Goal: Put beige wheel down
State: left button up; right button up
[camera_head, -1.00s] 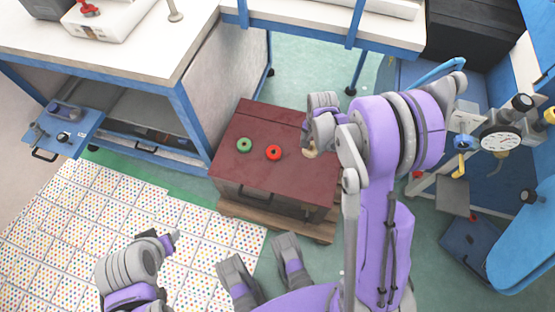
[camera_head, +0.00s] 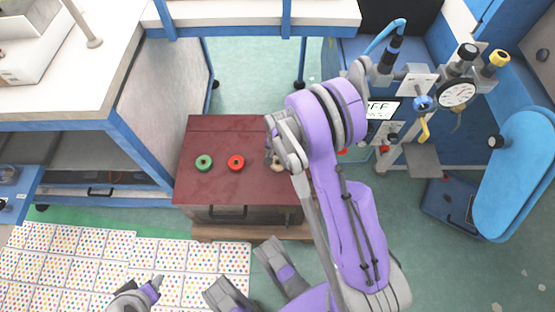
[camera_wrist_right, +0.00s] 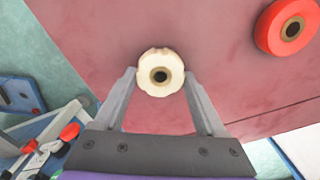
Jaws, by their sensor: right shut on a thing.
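The beige wheel (camera_wrist_right: 147,78) is a small cream ring with a dark hole, between the fingertips of my right gripper (camera_wrist_right: 160,80) in the right wrist view. That gripper is shut on it. In the head view the beige wheel (camera_head: 277,168) shows partly beneath my right gripper (camera_head: 272,160), at the right side of the dark red chest top (camera_head: 240,190). I cannot tell whether it touches the top. My left gripper (camera_head: 151,289) shows only in part at the bottom left, away from the chest, and its opening is unclear.
A red wheel (camera_head: 236,168) and a green wheel (camera_head: 204,169) lie on the chest top, left of the beige one. The front of the top is clear. A blue-framed workbench (camera_head: 70,110) stands left, and a machine with a gauge (camera_head: 456,94) stands right.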

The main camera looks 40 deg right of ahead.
jog(key=shift+f, duration=0.2)
jog(key=o, duration=1.5)
jog(key=shift+r, duration=0.1)
